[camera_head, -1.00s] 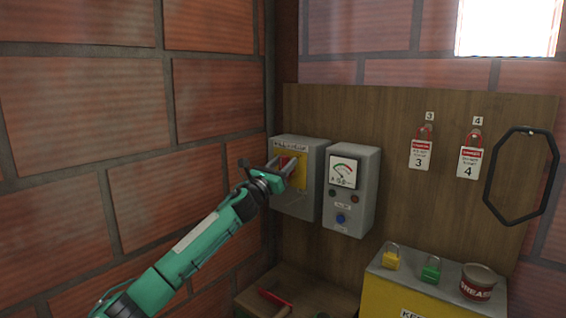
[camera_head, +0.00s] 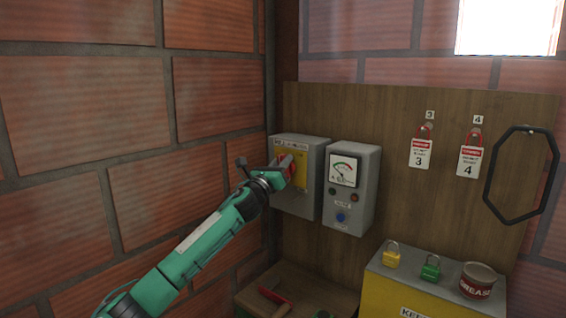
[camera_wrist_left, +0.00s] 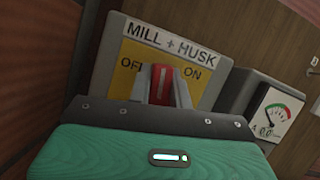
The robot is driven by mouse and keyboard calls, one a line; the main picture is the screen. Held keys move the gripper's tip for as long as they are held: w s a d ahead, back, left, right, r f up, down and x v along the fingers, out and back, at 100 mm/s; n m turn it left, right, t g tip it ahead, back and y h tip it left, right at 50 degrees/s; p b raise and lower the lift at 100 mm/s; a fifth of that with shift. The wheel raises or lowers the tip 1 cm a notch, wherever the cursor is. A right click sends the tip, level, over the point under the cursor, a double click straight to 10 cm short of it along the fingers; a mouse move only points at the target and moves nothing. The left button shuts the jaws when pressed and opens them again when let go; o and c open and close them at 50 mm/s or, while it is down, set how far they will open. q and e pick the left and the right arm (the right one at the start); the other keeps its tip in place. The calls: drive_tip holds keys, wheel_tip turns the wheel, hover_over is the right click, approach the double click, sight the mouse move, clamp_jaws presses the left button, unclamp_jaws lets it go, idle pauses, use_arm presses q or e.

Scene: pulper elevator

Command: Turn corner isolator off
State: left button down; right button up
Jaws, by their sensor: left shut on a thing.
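The corner isolator is a grey box (camera_head: 304,207) on the wooden board, beside the brick corner. In the left wrist view its label (camera_wrist_left: 167,50) reads "MILL + HUSK", above a yellow plate (camera_wrist_left: 120,84) marked OFF at left and ON at right. Its red handle (camera_wrist_left: 161,84) shows between those words; its exact setting is unclear. My left gripper (camera_head: 285,165) is at the front of the box, shut on the handle, with one finger on each side. The handle's lower end is hidden by the gripper body. My right gripper is out of view.
A grey meter box (camera_head: 352,200) stands close to the right of the isolator. Tags 3 (camera_head: 420,153) and 4 (camera_head: 469,161) and a black ring (camera_head: 488,190) hang further right. Padlocks and a grease tin (camera_head: 478,281) sit on a yellow box (camera_head: 400,292) below.

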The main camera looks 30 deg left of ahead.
use_arm(q)
drive_tip(key=n+y, duration=0.1)
drive_tip(key=n+p, duration=0.1)
drive_tip(key=n, duration=0.1)
drive_tip(key=n+y, duration=0.1)
drive_tip(key=n, duration=0.1)
drive_tip(key=shift+a+g+y, duration=0.3)
drive_tip(key=shift+a, duration=0.05)
drive_tip(key=shift+a+f+n+g+y+p, duration=0.3)
drive_tip(key=shift+n+g+y+p, duration=0.35)
drive_tip(key=shift+n+p, duration=1.25)
drive_tip(key=shift+a+f+n+g+y+p, duration=0.15)
drive_tip(key=shift+f+n+g+y+p, duration=0.5)
drive_tip(key=shift+n, duration=2.1)
drive_tip(key=shift+a+f+n+g+y+p, duration=0.2)
drive_tip(key=shift+n+g+p, duration=0.8)
drive_tip(key=shift+n+p, duration=1)
drive_tip(key=shift+n+b, duration=0.3)
drive_tip(key=shift+n, duration=0.25)
drive_tip(key=shift+w+f, duration=0.1)
drive_tip(key=c, duration=1.3)
unclamp_jaws()
